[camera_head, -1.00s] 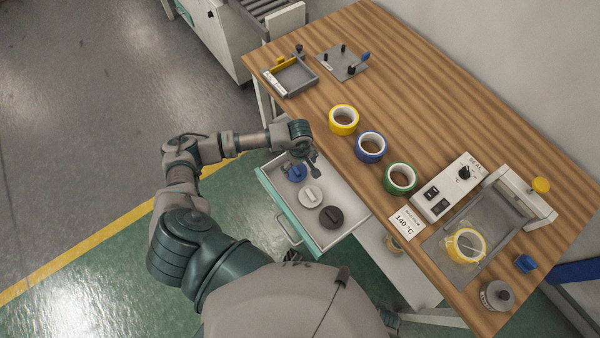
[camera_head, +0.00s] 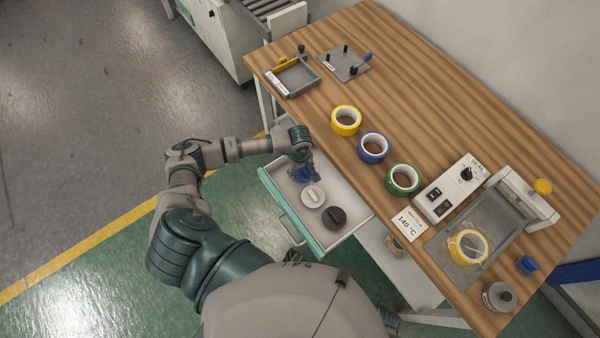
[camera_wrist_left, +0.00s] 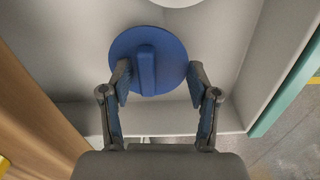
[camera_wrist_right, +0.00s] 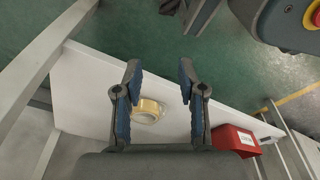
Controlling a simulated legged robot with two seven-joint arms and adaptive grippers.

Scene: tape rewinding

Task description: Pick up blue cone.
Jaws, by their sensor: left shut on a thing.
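The blue cone (camera_head: 301,175) is in the open drawer, partly hidden by my left gripper (camera_head: 307,161). In the left wrist view it shows as a round blue disc with a raised bar (camera_wrist_left: 147,60). There the left gripper's fingers (camera_wrist_left: 158,74) are at the disc's near side, one on each side of the bar, shut on the cone. In the right wrist view my right gripper (camera_wrist_right: 159,74) is open and empty.
White (camera_head: 313,196) and black (camera_head: 333,217) discs lie beside the cone in the drawer (camera_head: 350,221). The wooden table (camera_head: 430,112) holds yellow (camera_head: 346,120), blue (camera_head: 373,148) and green (camera_head: 403,179) tape rolls. A red box (camera_wrist_right: 236,140) shows below the right gripper.

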